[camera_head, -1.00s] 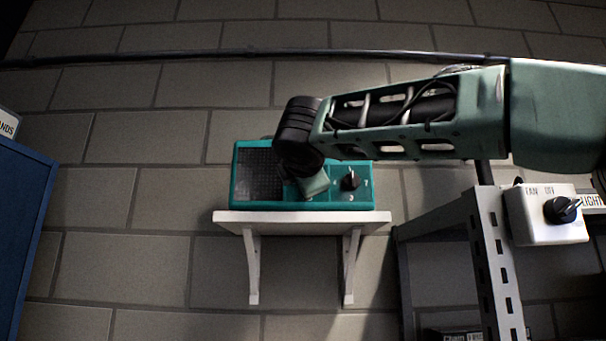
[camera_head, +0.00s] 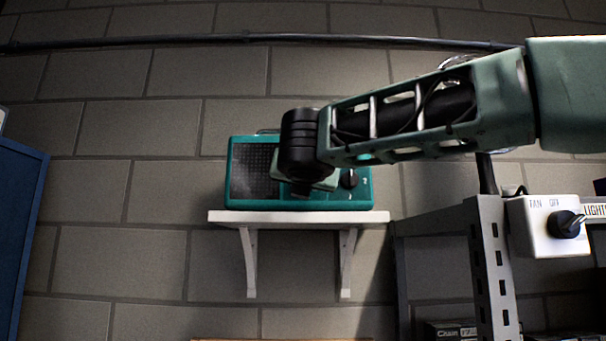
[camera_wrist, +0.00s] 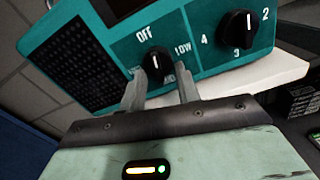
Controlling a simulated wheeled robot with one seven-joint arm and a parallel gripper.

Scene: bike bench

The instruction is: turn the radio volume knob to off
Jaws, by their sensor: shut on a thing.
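The teal radio (camera_head: 235,195) stands on a small white wall shelf (camera_head: 228,217). In the wrist view its dark speaker grille (camera_wrist: 75,65) is at left. The left black knob (camera_wrist: 157,62) has OFF, LOW and a partly covered MED label around it. Its white mark points roughly up, near OFF. My gripper (camera_wrist: 160,72) is shut on this knob, one finger on each side. In the head view my gripper (camera_head: 312,188) is mostly hidden behind my wrist, which also hides the left knob.
A second radio knob (camera_wrist: 238,32) with numbers sits right of the gripped one. A blue panel (camera_head: 20,220) is at far left.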

